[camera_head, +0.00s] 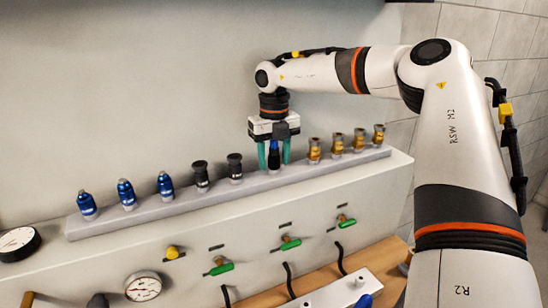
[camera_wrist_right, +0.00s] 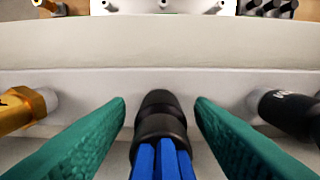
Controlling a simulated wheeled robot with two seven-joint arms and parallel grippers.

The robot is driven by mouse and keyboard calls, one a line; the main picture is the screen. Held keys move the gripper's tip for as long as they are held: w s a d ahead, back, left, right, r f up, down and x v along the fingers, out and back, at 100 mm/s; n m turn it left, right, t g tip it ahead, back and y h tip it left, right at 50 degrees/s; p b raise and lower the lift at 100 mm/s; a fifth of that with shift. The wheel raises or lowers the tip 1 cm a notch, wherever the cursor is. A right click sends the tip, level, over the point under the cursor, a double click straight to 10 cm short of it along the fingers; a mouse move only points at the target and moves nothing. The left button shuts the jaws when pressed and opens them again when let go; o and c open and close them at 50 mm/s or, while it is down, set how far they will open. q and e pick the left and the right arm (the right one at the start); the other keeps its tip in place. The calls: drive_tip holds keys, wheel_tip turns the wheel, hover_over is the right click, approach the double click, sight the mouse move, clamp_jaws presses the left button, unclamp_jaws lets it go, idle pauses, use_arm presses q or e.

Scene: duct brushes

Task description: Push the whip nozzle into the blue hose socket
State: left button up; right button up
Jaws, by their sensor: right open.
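My right gripper (camera_head: 274,164) points down over the rail at the back, its green fingers on either side of a dark piece (camera_head: 274,150). In the right wrist view this piece has a black collar (camera_wrist_right: 162,122) and blue ribs (camera_wrist_right: 160,160). It stands between the open fingers with a narrow gap on each side. It may be the whip nozzle, but I cannot be sure. A blue part (camera_head: 364,301) shows at the bottom edge of the head view, mostly cut off; I cannot tell whether it is the blue hose socket. My left gripper is out of view.
The grey rail (camera_head: 150,212) also holds blue pieces (camera_head: 126,194) at left, black pieces (camera_head: 235,168) beside the gripper, and brass pieces (camera_head: 314,150) at right. Below are green valve handles (camera_head: 290,243), gauges (camera_head: 143,287) and a white block with pegs (camera_head: 335,293).

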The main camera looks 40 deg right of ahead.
sight(275, 148)
drive_tip(key=shift+c, duration=0.6)
clamp_jaws()
drive_tip(key=shift+w+r, duration=0.1)
drive_tip(key=shift+r, duration=0.1)
drive_tip(key=shift+r, duration=0.2)
drive_tip(key=shift+r+p, duration=0.65)
drive_tip(key=shift+r, duration=0.1)
drive_tip(key=shift+r+p, duration=1.3)
drive_tip(key=shift+r, duration=0.6)
